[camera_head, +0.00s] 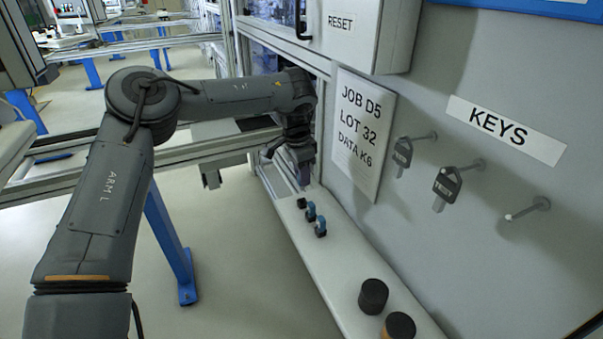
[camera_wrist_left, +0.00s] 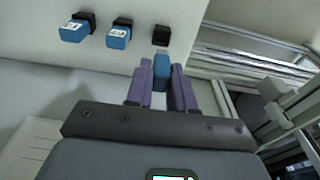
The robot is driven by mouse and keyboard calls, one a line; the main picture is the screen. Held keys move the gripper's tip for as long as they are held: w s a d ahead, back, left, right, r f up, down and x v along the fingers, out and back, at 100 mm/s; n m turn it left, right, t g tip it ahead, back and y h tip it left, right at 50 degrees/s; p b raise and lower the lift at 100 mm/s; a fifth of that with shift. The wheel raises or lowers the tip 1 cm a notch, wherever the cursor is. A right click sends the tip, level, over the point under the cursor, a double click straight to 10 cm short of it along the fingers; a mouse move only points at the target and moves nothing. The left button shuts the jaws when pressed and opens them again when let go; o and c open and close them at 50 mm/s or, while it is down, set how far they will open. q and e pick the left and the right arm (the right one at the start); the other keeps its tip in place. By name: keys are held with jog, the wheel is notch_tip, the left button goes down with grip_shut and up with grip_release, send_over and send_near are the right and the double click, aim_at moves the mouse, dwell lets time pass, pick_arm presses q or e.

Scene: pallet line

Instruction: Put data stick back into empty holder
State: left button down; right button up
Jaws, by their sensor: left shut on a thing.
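My left gripper (camera_head: 303,178) is at the far end of the white shelf, with its two purple fingers (camera_wrist_left: 161,66) shut on a blue data stick (camera_wrist_left: 162,73). In the left wrist view, the stick's pale metal plug shows between its blue body and a small black holder (camera_wrist_left: 161,36). The plug points at the holder and lines up with it; I cannot tell whether its tip has entered. The holder also shows in the head view (camera_head: 301,203), just below the fingertips. My right gripper is not in view.
Two other holders carry labelled blue sticks (camera_wrist_left: 119,35) (camera_wrist_left: 76,29) in the same row. Two round black knobs (camera_head: 373,296) (camera_head: 398,327) are nearer on the white shelf (camera_head: 342,268). A sign reading JOB D5, LOT 32, DATA K6 (camera_head: 360,130) and hanging keys (camera_head: 447,187) are on the wall.

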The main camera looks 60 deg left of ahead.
aim_at(302, 189)
pick_arm(q)
jog(key=shift+f+b, duration=1.3)
jog(key=shift+f, duration=0.65)
dwell(0.5)
jog(key=shift+f, duration=0.4)
dwell(0.7)
jog(key=shift+f, duration=0.2)
dwell(0.6)
jog(key=shift+f, duration=0.35)
dwell(0.5)
jog(key=shift+f, duration=0.15)
dwell(0.7)
